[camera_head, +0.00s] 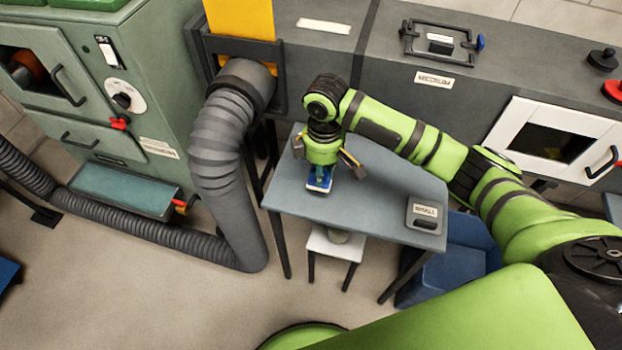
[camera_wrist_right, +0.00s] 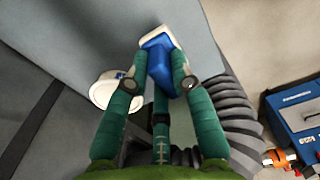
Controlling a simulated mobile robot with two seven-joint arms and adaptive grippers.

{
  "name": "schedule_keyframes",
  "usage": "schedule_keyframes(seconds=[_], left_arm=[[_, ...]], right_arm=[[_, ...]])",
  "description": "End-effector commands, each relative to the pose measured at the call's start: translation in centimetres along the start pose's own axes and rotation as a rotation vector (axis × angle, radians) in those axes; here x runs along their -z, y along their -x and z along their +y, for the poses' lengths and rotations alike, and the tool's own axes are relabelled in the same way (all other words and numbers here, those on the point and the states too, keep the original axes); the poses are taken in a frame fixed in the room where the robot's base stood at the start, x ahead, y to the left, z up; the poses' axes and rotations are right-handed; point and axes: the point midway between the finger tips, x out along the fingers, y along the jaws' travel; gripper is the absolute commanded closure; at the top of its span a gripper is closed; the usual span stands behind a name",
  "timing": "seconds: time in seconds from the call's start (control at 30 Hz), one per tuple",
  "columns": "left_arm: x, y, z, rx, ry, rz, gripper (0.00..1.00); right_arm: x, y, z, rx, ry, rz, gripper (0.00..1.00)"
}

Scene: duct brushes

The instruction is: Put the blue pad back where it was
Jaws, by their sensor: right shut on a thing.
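The blue pad (camera_head: 319,184) is at the fingertips of my right gripper (camera_head: 321,172), over the left part of the grey table (camera_head: 380,195). In the right wrist view the blue pad (camera_wrist_right: 157,62) sits between the green fingers of my right gripper (camera_wrist_right: 157,80), which are shut on it. A white part shows at the pad's far end. From these views I cannot tell whether the pad touches the tabletop. My left gripper is not in view.
A grey labelled box (camera_head: 425,215) sits at the table's right front. A white stool (camera_head: 333,246) stands below the front edge. A thick grey hose (camera_head: 222,150) runs left of the table. A dark duct (camera_head: 440,90) stands behind. A white round object (camera_wrist_right: 103,90) shows beside the fingers.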

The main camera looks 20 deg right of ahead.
Motion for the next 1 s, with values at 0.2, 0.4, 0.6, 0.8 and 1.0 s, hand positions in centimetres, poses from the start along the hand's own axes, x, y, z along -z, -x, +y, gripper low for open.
schedule_keyframes(seconds=[0.2, 0.4, 0.6, 0.8, 1.0], left_arm=[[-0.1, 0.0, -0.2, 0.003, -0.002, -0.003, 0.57], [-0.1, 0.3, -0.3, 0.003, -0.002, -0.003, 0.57], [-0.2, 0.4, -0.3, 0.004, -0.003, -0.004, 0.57], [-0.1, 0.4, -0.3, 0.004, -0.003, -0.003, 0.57], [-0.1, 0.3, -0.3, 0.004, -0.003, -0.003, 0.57]], right_arm=[[2.5, -1.5, 0.6, -0.001, 0.0, 0.0, 1.0], [2.6, -3.7, 0.5, 0.002, -0.002, -0.003, 1.0], [2.6, -5.6, 0.6, -0.002, -0.001, 0.0, 1.0], [2.6, -5.7, 0.6, -0.002, -0.001, 0.0, 1.0], [2.6, -6.0, 0.6, -0.001, -0.001, 0.0, 0.68]])
